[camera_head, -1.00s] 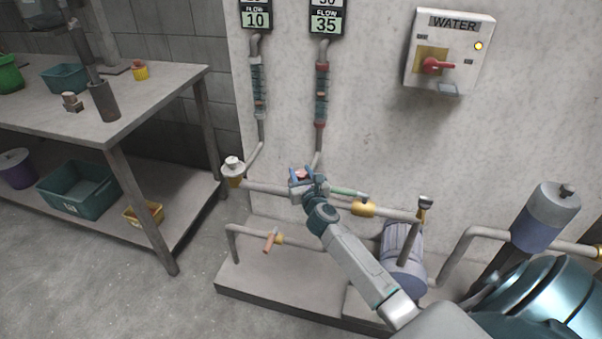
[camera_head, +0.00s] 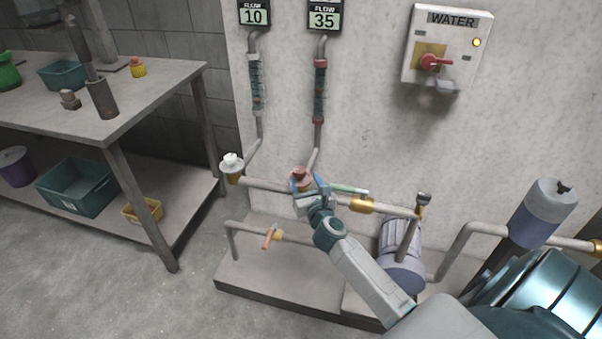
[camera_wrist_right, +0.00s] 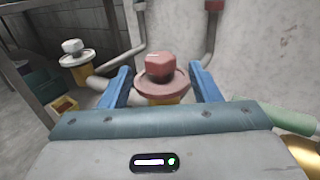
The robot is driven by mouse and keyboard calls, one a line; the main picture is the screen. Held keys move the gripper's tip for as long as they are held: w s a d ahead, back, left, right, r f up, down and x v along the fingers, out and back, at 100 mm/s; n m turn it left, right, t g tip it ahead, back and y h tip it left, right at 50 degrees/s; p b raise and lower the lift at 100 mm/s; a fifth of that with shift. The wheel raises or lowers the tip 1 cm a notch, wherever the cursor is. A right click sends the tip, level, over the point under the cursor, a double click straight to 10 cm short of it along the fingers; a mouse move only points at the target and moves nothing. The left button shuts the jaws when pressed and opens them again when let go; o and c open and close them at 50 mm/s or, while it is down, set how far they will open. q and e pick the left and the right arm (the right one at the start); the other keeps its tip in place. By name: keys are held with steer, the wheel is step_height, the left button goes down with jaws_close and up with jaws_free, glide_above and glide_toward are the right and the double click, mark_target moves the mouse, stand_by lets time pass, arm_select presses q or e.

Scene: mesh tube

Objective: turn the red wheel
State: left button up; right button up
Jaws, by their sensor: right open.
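The red wheel (camera_head: 299,176) sits on the pipe below the right-hand flow tube in the head view. In the right wrist view the red wheel (camera_wrist_right: 160,80) has a round rim with a red knob on top, above a yellow fitting. My right gripper (camera_head: 308,184) is open, with its blue fingers on either side of the wheel. In the wrist view the right gripper's fingers (camera_wrist_right: 158,84) stand left and right of the rim; contact cannot be told. My left gripper is not in view.
A white wheel (camera_head: 231,164) stands to the left on the same pipe. An orange lever (camera_head: 268,238) is below. The wall has a WATER switch box (camera_head: 446,48). A workbench (camera_head: 120,110) stands at left.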

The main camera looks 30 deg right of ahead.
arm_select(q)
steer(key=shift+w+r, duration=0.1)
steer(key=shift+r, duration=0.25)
arm_select(e)
steer(key=v, duration=0.5)
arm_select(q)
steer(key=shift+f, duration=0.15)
